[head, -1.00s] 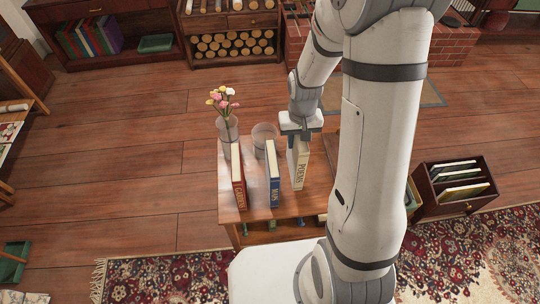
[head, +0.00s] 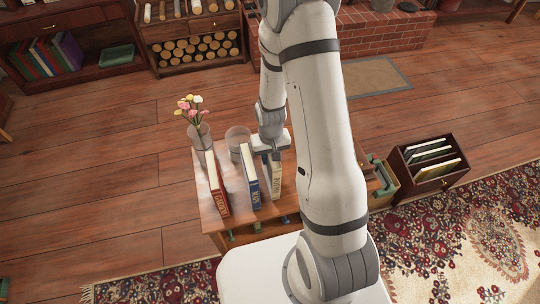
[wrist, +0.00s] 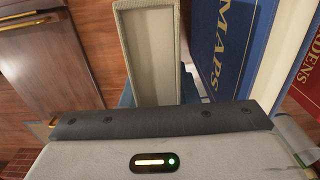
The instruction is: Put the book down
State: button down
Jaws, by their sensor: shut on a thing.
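My gripper (head: 268,150) is shut on a cream book (head: 274,178) with dark lettering on its spine. The book is upright over the right part of a small wooden table (head: 205,208); I cannot tell whether its bottom touches the top. In the wrist view the cream book (wrist: 150,60) stands out from between my jaws, whose tips are mostly hidden. A blue book (head: 250,178) marked MAPS stands upright to its left, with a gap between them. A red book (head: 217,185) stands further left.
A glass vase with flowers (head: 200,135) and a clear glass container (head: 238,140) stand at the table's back. A dark crate of books (head: 430,160) is on the floor at right.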

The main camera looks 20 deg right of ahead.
jog(key=shift+f, duration=0.15)
jog(key=c, duration=1.1)
grip_release()
